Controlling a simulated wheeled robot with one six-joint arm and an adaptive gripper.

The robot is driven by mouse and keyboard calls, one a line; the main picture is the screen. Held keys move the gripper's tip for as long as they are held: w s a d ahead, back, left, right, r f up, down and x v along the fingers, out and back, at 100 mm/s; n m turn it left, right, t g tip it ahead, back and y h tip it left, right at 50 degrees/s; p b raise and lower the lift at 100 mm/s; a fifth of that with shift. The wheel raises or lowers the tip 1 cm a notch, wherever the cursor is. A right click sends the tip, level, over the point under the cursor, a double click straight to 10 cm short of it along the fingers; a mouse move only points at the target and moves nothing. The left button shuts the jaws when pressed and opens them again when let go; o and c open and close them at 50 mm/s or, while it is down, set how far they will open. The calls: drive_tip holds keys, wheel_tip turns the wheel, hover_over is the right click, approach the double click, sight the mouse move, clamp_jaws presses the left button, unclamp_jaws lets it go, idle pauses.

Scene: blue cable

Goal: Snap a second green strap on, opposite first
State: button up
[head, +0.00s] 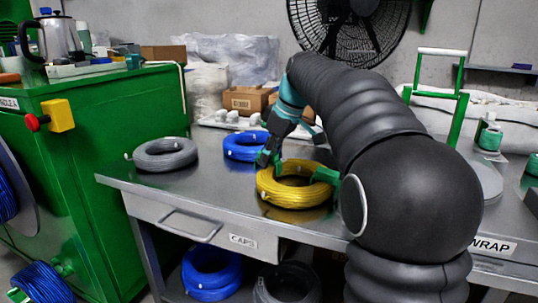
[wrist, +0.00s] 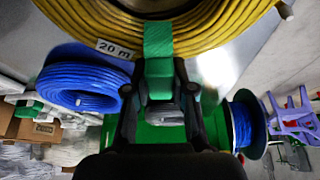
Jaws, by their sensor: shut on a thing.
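A yellow cable coil (head: 292,190) lies flat on the metal bench; its "20 m" tag shows in the wrist view, where the coil (wrist: 215,25) fills the top. One green strap (head: 325,175) sits around the coil's right side in the head view. My gripper (head: 269,158) is at the coil's far left side, shut on a second green strap (wrist: 159,75). In the wrist view this strap lies across the coil's band, between my fingers (wrist: 160,92). Whether it is snapped fully around the coil cannot be told; its underside is hidden.
A grey coil (head: 165,154) and a blue coil (head: 246,146) lie on the bench (head: 150,188) nearby. Cardboard boxes (head: 249,100) and a tray of white pieces (head: 230,120) stand behind. A green cabinet (head: 110,130) stands at left. The bench's front left is clear.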

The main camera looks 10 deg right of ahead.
drive_tip(key=shift+f, duration=0.3)
drive_tip(key=shift+r+p, duration=1.15)
drive_tip(key=shift+r, duration=0.1)
idle(0.7)
drive_tip(key=shift+f+b, duration=0.8)
drive_tip(key=shift+f, duration=0.45)
idle(0.5)
drive_tip(key=shift+r+p, duration=0.65)
drive_tip(key=shift+f, duration=0.4)
idle(1.4)
drive_tip(key=o, duration=1)
drive_tip(key=shift+o, duration=0.2)
drive_tip(key=shift+r, duration=0.1)
